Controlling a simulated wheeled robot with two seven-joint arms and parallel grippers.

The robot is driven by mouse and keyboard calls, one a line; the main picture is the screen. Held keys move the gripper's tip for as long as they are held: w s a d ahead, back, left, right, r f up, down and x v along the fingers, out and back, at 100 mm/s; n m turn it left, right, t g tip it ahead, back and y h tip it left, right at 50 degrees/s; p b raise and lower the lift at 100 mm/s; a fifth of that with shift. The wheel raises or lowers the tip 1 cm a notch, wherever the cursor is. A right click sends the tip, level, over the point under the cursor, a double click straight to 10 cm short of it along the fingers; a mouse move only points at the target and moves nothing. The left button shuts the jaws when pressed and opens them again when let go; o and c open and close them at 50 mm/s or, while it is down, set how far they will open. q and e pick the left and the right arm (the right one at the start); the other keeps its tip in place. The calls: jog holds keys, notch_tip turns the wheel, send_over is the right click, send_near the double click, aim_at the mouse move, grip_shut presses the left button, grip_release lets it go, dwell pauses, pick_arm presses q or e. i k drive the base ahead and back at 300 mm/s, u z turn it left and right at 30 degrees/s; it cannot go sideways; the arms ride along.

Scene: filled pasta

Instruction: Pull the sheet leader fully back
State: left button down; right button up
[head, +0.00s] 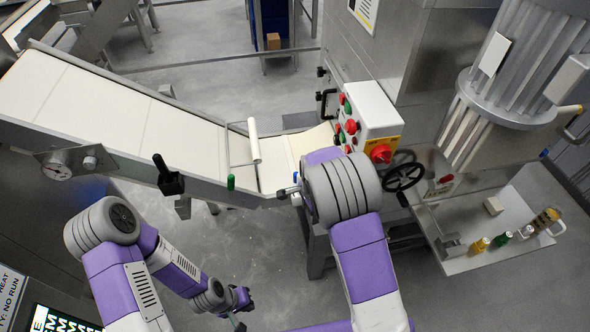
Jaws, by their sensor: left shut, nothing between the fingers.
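A cream sheet (312,142) lies at the right end of the conveyor, by the control box; its leading edge is hard to make out, partly behind my right arm. A white roller (254,140) on a thin frame stands over the belt beside it. My left gripper (241,310) is shut and empty, low over the floor, well below and apart from the conveyor. My right arm reaches up in front of the conveyor's end. A small part of its gripper (287,191) shows left of the thick wrist, near the conveyor's edge; its fingers are mostly hidden.
The long conveyor (95,100) slopes from upper left, with a black clamp handle (168,176) on its near side. A control box (370,112) with buttons and a black handwheel (403,176) stand right of my right arm. A side table (470,254) holds small jars. Floor around my left gripper is clear.

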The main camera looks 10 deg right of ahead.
aim_at(286, 148)
jog(key=i, duration=0.9)
